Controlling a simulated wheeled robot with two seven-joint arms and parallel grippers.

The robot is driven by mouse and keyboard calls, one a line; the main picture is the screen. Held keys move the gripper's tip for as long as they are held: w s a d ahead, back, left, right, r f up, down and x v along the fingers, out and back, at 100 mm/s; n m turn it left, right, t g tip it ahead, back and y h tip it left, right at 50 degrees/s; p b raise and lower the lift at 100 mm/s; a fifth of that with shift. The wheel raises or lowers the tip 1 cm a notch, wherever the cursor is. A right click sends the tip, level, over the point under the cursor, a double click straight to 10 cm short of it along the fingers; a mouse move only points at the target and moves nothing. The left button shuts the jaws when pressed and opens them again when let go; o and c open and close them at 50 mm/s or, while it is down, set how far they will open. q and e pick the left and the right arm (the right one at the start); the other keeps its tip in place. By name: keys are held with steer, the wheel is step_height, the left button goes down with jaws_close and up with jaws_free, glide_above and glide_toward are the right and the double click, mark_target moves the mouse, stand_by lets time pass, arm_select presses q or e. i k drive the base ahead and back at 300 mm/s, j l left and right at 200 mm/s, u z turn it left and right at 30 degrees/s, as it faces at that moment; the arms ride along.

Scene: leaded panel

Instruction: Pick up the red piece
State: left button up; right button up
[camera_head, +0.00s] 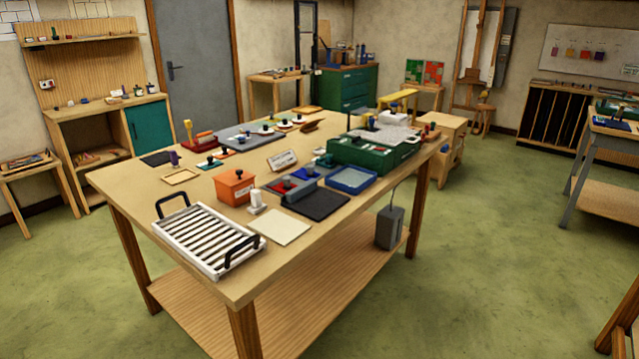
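A small flat red piece (279,187) with a dark knob lies near the middle of the large wooden worktable (140,192). A blue piece (306,173) with a dark knob lies just behind it to the right. A grey block (302,193) is in front of the red piece and may hide part of it. Another red item (202,139), with a yellow upright part beside it, sits farther back at the table's left side. Neither of my grippers shows in this view.
An orange box (235,188), white slatted rack (205,238), dark mat (318,204), blue tray (350,180) and green case (375,155) crowd the worktable. Its near right corner is bare. Green floor (480,260) is open to the right.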

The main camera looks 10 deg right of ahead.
mark_target(282, 186)
steer(key=i+l+u, duration=0.15)
steer(key=u, duration=1.15)
steer(key=i+l+u, duration=0.15)
steer(key=l+u, duration=0.25)
steer(key=l, duration=0.3)
steer(key=l+u, duration=0.4)
steer(key=l, duration=0.3)
steer(key=l+u, duration=0.35)
steer(key=l, duration=0.8)
steer(key=k+l, duration=0.15)
steer(key=l, duration=0.8)
steer(key=k+l+u, duration=0.1)
steer(key=l, duration=0.35)
